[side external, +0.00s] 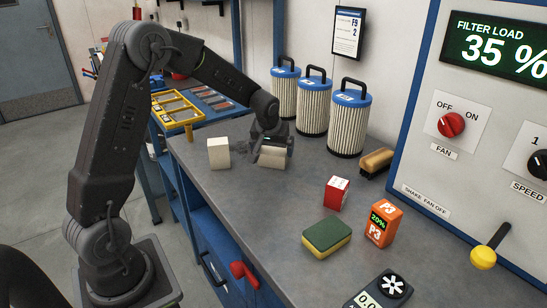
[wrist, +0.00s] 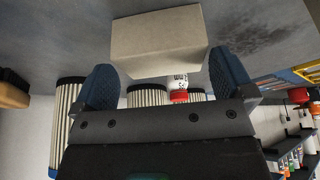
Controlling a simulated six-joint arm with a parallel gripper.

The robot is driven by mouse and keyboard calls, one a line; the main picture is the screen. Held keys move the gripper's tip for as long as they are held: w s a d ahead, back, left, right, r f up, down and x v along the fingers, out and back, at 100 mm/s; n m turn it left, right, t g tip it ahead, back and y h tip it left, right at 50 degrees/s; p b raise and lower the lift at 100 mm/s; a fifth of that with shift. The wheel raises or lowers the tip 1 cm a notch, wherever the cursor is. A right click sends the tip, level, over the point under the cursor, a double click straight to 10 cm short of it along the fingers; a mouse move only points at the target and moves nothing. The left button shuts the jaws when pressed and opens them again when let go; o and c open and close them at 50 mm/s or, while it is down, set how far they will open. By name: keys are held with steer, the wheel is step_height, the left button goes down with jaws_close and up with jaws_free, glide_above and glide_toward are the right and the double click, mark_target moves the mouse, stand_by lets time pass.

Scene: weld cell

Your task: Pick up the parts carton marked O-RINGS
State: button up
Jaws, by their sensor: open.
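Two plain beige cartons stand on the grey bench in the side view. One carton (side external: 218,154) is at the left near the bench edge. The other carton (side external: 271,158) is right at my gripper (side external: 272,146). No O-RINGS marking can be read on either. In the wrist view, a beige carton (wrist: 158,42) lies at the tips of my gripper (wrist: 163,70), with its lower edge between the two blue fingers. The fingers are open, with a gap visible beside the carton. Whether either finger touches it I cannot tell.
Three blue-topped filters (side external: 347,122) stand behind my gripper. A brush (side external: 376,162), red box (side external: 337,194), orange P3 box (side external: 383,223), sponge (side external: 326,238) and gauge (side external: 380,292) are to the right. The front middle of the bench (side external: 255,205) is clear.

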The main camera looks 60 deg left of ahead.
mark_target(273, 151)
steer(key=x, duration=0.3)
steer(key=shift+a+f, duration=0.15)
steer(key=c, duration=0.7)
